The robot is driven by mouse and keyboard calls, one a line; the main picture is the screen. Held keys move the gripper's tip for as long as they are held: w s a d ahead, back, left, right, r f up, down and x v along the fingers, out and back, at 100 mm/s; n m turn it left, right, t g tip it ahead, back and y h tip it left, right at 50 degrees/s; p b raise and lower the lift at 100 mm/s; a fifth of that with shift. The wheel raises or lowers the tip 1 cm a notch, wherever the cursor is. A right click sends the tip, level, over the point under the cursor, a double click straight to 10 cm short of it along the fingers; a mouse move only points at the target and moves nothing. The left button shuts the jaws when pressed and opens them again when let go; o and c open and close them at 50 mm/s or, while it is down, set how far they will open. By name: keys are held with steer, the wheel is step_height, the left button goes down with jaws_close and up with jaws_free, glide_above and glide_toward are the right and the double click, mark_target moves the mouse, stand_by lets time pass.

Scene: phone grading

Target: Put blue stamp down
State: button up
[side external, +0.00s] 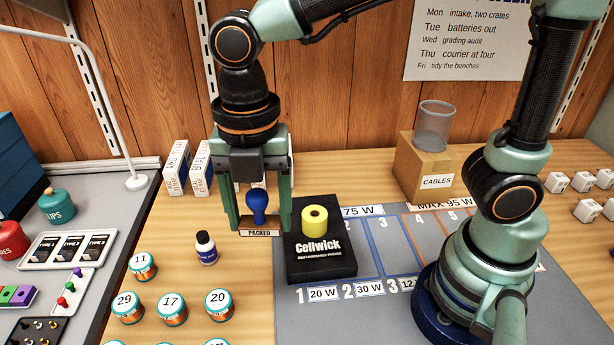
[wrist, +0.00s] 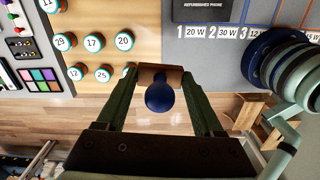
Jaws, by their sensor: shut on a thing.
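The blue stamp has a rounded blue handle (side external: 258,203) and a wooden base labelled PACKED (side external: 260,233). My gripper (side external: 259,226) is shut on its base, one finger on each side, and the stamp is upright with its handle between the fingers. In the wrist view my gripper (wrist: 160,72) holds the stamp (wrist: 160,96) with the blue knob toward the camera. In the side view the stamp is just left of the black Cellwick box (side external: 322,262). I cannot tell whether its underside touches the table.
A yellow roll (side external: 315,220) stands on the black box. A dark ink bottle (side external: 206,248) and several numbered tins (side external: 172,309) stand to the left. White cartons (side external: 176,168) are behind my gripper. A grey mat (side external: 383,270) with marked lanes lies right. A cardboard box (side external: 424,170) stands behind it.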

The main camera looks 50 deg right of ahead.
steer(key=w+d+n, duration=0.1)
steer(key=w+d, duration=0.5)
steer(key=w, duration=0.7)
steer(key=w+d, duration=0.7)
steer(key=w, duration=0.5)
step_height(320, 180, down, 20)
steer(key=shift+a+f, duration=0.15)
steer(key=shift+f, duration=0.1)
steer(key=shift+f, duration=0.15)
steer(key=o, duration=1.4)
steer(key=shift+c, duration=0.2)
